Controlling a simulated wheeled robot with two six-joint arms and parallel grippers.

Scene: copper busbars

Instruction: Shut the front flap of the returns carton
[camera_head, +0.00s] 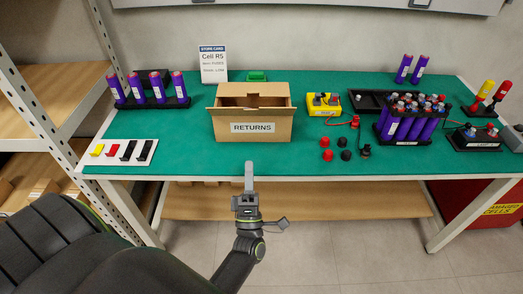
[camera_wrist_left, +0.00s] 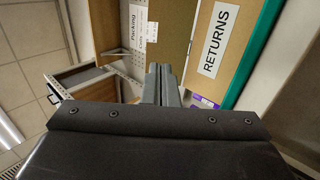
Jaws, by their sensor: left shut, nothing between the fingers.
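The returns carton (camera_head: 273,131) is a brown open-topped box on the green mat, with a white RETURNS label on its front. Its front flap (camera_head: 225,111) is open, tilted outward along the top of the front face. The dark inside shows behind it. In the left wrist view the picture is turned sideways; the labelled carton front (camera_wrist_left: 236,75) is at right, with a brown panel (camera_wrist_left: 172,35), likely the flap, beside it. My right gripper is not in view.
Purple cells in a black holder (camera_head: 152,103) stand at left, behind a white board (camera_head: 118,152) with small coloured parts. A yellow device (camera_head: 323,104), red and black caps, and a filled cell rack (camera_head: 409,130) are at right. The mat directly around the carton is clear.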

